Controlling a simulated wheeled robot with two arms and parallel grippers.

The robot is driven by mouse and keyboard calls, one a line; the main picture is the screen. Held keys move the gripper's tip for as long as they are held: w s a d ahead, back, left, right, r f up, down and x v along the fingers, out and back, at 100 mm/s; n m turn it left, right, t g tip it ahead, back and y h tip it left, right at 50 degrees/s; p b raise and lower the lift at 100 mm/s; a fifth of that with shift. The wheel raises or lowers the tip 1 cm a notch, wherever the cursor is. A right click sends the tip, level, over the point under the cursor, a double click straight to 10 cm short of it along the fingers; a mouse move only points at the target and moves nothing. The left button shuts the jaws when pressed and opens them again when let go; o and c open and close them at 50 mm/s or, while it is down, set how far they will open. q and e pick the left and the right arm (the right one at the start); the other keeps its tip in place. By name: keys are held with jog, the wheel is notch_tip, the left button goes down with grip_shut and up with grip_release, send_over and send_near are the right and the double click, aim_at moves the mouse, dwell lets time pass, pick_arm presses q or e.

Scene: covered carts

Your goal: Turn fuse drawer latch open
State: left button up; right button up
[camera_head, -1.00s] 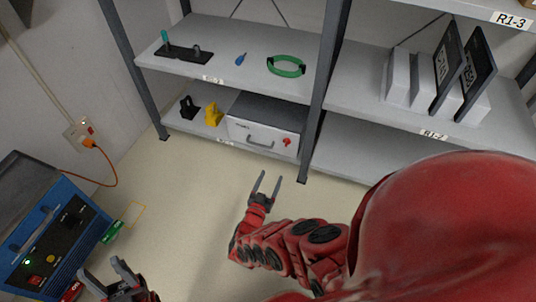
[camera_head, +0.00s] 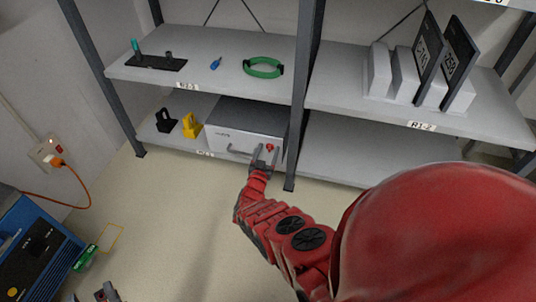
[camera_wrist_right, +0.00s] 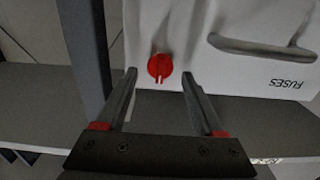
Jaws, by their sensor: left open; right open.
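The fuse drawer (camera_head: 222,140) is a light grey box with a dark top on the lower shelf, with a bar handle (camera_wrist_right: 262,48) and a "FUSES" label on its front. Its red round latch (camera_wrist_right: 160,67) is on the front face, beside the handle; it also shows in the head view (camera_head: 270,148). My right gripper (camera_wrist_right: 160,82) is open and empty, with the latch between and just beyond its fingertips in the wrist view. In the head view my right gripper (camera_head: 265,155) is at the drawer front. My left gripper (camera_head: 106,292) is partly visible at the bottom edge.
A shelf post (camera_head: 300,100) stands just right of the drawer. Black and yellow items (camera_head: 191,125) sit left of it. A green ring (camera_head: 263,67) lies on the shelf above. A blue machine (camera_head: 35,245) stands at lower left. The floor between is clear.

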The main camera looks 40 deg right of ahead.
jog(key=shift+d, duration=0.1)
grip_shut()
dwell(0.3)
